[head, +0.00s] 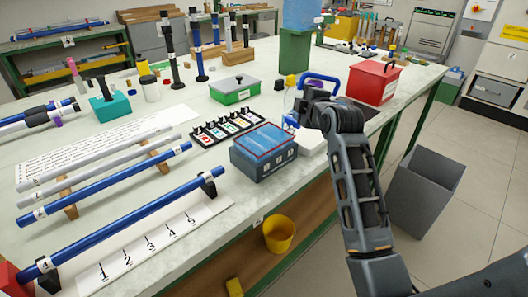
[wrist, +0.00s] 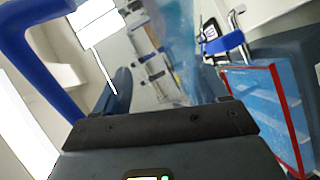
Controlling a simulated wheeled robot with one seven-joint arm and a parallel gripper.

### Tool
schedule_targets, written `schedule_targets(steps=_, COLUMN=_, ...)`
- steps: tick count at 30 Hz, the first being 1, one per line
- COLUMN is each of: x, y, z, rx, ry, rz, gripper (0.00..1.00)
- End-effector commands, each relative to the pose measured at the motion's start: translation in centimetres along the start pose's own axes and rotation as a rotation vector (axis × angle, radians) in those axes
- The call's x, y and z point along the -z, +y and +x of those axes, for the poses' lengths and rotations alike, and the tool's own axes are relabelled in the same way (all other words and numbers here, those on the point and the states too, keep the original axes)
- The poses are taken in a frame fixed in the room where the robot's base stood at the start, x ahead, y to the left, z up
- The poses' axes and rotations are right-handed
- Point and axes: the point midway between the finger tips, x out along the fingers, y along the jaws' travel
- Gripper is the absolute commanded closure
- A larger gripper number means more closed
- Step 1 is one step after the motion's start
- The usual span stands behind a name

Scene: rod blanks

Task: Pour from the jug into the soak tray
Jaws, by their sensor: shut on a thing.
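The soak tray (head: 262,168) is a dark blue-grey tub on the table near its front edge, with blue liquid inside and a red line around the top. It also shows at the right of the wrist view (wrist: 290,150). The jug (head: 318,77) has a blue handle and a clear body, partly hidden behind my gripper. Its blue handle fills the upper left of the wrist view (wrist: 32,60). My gripper (head: 312,94) is shut on the jug and holds it to the right of the tray and above table height. The jug's tilt and liquid level are hard to tell.
A white flat item (head: 313,138) lies right of the tray. A black rack with coloured cards (head: 225,127) stands behind the tray. A green box (head: 234,90) and a red box (head: 373,82) stand farther back. Blue rods lie at left. A grey bin (head: 424,190) stands on the floor.

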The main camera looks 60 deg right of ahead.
Motion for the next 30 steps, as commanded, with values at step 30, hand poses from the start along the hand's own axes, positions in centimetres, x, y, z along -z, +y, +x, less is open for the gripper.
schedule_targets(steps=30, x=-0.5, y=0.4, z=-0.1, rx=-0.002, ry=0.118, rz=0.516, gripper=0.81)
